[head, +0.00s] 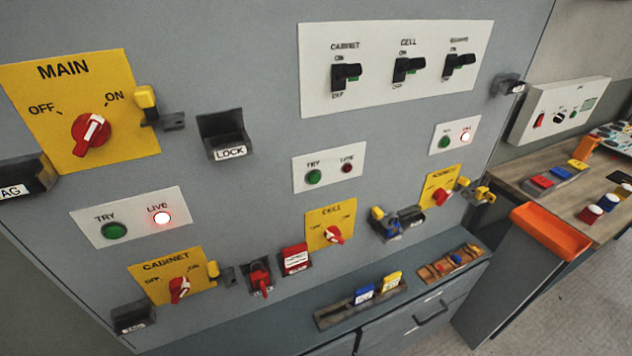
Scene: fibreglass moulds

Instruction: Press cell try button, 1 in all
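The cell try button (313,177) is a round green button on a white plate (328,185) in the middle of the grey cabinet front. A dark red LIVE lamp (347,168) sits to its right and looks unlit. Below it is the yellow CELL plate (318,216) with a red rotary switch (334,234). A CELL lever (408,69) is on the white panel above. Neither of my grippers shows in the head view, and nothing covers the button.
Other green try buttons sit at left (114,230) and upper right (445,142), each beside a lit red lamp. A LOCK holder (226,137) and a red tag (295,259) stick out nearby. A ledge (285,329) with tag racks runs below; an orange tray (550,231) stands right.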

